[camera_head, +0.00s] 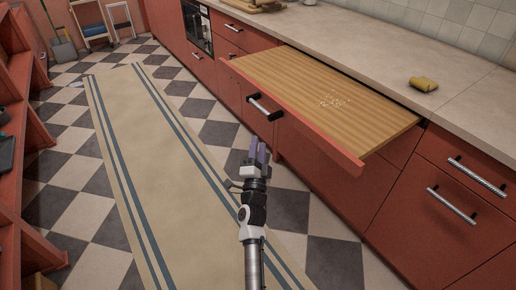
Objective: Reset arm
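My arm reaches up from the bottom middle of the picture over the runner. My gripper (258,150) is at its end, with grey-purple fingers pointing away from me. It is just in front of the red cabinets, below the front edge of the pulled-out wooden board (290,85) in the picture. I see nothing held in it, but the fingers are too small to show whether they are open or shut. The board has a red front and a patch of pale crumbs (334,101) on top.
A yellow sponge (423,84) lies on the countertop (380,60). A beige runner (160,170) covers the checkered floor. Red shelves (15,150) stand left. The aisle between is clear.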

